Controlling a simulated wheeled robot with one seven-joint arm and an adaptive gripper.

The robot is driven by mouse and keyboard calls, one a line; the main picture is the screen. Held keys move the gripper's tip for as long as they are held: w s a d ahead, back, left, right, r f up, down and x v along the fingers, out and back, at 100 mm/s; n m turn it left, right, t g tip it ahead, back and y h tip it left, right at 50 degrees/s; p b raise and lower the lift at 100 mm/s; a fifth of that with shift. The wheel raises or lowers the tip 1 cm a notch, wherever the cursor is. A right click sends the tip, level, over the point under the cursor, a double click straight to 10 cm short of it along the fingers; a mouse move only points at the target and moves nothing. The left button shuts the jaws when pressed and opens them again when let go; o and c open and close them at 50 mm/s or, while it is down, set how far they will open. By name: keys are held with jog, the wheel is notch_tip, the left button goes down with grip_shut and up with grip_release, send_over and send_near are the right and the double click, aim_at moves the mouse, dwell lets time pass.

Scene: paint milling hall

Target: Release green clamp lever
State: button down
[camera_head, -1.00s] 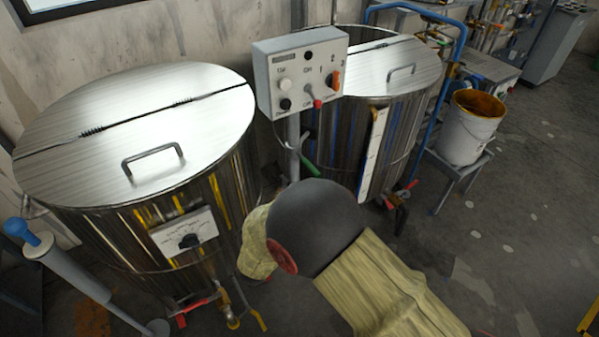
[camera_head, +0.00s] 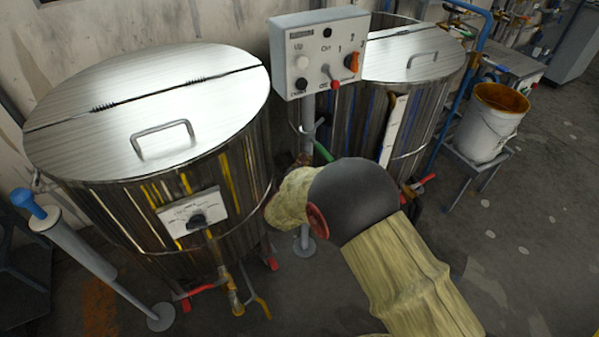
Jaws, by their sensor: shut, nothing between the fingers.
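The green clamp lever (camera_head: 323,151) shows as a short green bar slanting down to the right. It is on the upright post (camera_head: 307,125) below the grey control box (camera_head: 320,52). Its lower end is close above my arm's cream-covered section in the picture; I cannot tell whether they touch. The clamp body around the post is small and dark. My arm comes in from the lower right, with a dark round joint and cream sleeves. My gripper is not visible; the arm hides it or it is out of frame.
A large lidded steel tank (camera_head: 150,110) fills the left, with a red-handled valve (camera_head: 200,288) low in front. A second tank (camera_head: 412,60) stands behind the post. A white bucket (camera_head: 480,130) sits on a stand at right. Floor at lower right is clear.

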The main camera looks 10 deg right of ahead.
aim_at(318, 148)
jog(key=d, duration=0.1)
jog(key=d+b, duration=0.1)
jog(key=d, duration=0.1)
jog(key=shift+w+d+f, duration=0.15)
jog(key=shift+w+f, duration=0.2)
jog(key=shift+f, duration=0.05)
jog(key=shift+d, duration=0.15)
